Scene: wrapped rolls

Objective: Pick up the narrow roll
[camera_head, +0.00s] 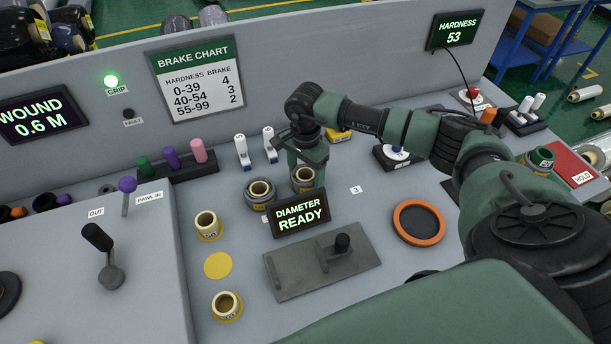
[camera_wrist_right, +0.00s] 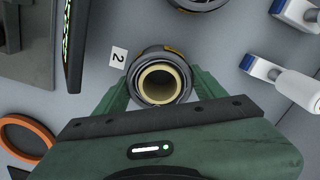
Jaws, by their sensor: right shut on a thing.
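My right gripper (camera_head: 305,172) points down behind the DIAMETER display, its fingers shut on a dark grey wrapped roll (camera_head: 303,181) with a cream core. In the right wrist view the same roll (camera_wrist_right: 158,84) sits upright between the two green fingers, its open core facing the camera. I cannot tell whether it touches the bench. A second dark roll (camera_head: 259,194) stands just left of it, and its edge shows at the top of the wrist view (camera_wrist_right: 198,3). Two yellowish rolls (camera_head: 208,226) (camera_head: 227,306) stand further left. My left gripper is not in view.
The DIAMETER display (camera_head: 300,214) reads READY and stands in front of the held roll. A grey plate with a black knob (camera_head: 322,268) and an orange ring (camera_head: 419,223) lie nearer. The HARDNESS display (camera_head: 456,31) reads 53; the GRIP lamp (camera_head: 111,81) glows green.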

